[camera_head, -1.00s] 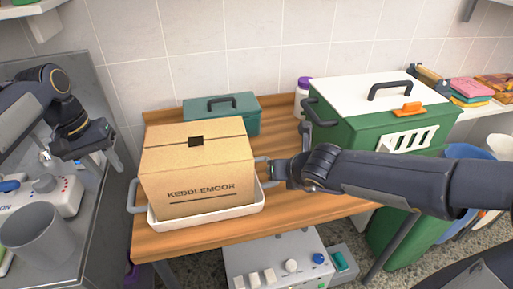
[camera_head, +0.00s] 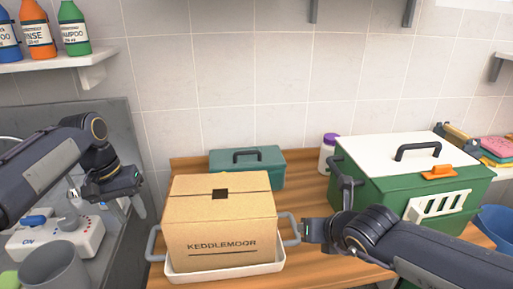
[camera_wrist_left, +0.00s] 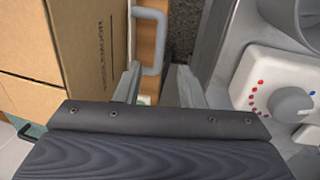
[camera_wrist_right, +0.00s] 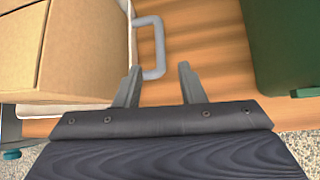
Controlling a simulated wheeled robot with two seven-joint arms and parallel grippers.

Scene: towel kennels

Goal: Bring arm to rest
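A cardboard box (camera_head: 222,222) marked KEDDLEMOOR stands upright in a white tray (camera_head: 225,274) with grey loop handles on the wooden table. My left gripper (camera_head: 138,205) is left of the tray, above the grey counter. In the left wrist view its fingers (camera_wrist_left: 157,80) are apart and empty, with the tray's left handle (camera_wrist_left: 149,40) beyond them. My right gripper (camera_head: 306,250) is beside the tray's right handle (camera_head: 291,229). In the right wrist view its fingers (camera_wrist_right: 159,78) are apart, with that handle (camera_wrist_right: 152,45) just ahead of them, not gripped.
A green kennel with a white lid (camera_head: 405,160) stands to the right, close to my right arm. A teal case (camera_head: 247,170) and a purple-capped bottle (camera_head: 328,155) are behind the box. A grey cup (camera_head: 55,268) and a dial device (camera_head: 62,235) are on the left counter.

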